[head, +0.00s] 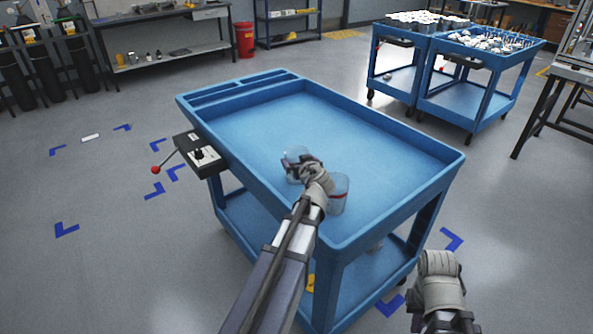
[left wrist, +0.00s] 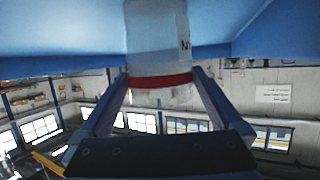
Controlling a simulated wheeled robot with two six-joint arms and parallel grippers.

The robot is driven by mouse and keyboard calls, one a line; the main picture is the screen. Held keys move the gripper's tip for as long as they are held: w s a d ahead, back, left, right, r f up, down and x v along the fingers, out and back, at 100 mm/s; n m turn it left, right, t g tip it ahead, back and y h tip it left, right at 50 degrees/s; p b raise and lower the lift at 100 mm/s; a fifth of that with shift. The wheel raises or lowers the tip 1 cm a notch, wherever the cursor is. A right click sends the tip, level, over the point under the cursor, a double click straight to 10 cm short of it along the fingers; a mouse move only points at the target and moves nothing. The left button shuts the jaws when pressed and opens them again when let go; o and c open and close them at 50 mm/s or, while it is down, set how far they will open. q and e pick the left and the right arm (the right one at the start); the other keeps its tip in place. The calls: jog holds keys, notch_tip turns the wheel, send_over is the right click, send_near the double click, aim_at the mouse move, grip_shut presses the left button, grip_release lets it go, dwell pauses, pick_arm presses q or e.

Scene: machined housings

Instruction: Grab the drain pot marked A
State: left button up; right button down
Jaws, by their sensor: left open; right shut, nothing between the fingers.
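Two clear pots stand on the blue cart's tray. The farther pot (head: 292,156) is partly hidden by my left gripper (head: 304,167). The nearer pot (head: 340,194) has a red band and stands just right of my left wrist. In the left wrist view, a clear pot with a red band (left wrist: 158,40) lies between the open fingers. A dark mark on its right side looks like an N, partly turned away. Whether the fingers touch it I cannot tell. I see no letter A. My right gripper (head: 440,263) is shut and empty, right of the cart.
The blue cart (head: 405,155) has raised rims and a black control box (head: 200,155) with a red-knobbed lever on its left side. Most of its tray is bare. Two loaded blue carts (head: 480,80) stand at the back right.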

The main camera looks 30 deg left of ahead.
pick_arm(q)
jog(key=x, duration=0.2)
jog(key=shift+w+a+f, duration=0.1)
jog(key=shift+w+a, duration=0.1)
jog(key=shift+c, duration=0.2)
jog(key=c, duration=1)
notch_tip(320, 180, up, 10)
jog(key=p, duration=1)
jog(key=shift+r, duration=0.2)
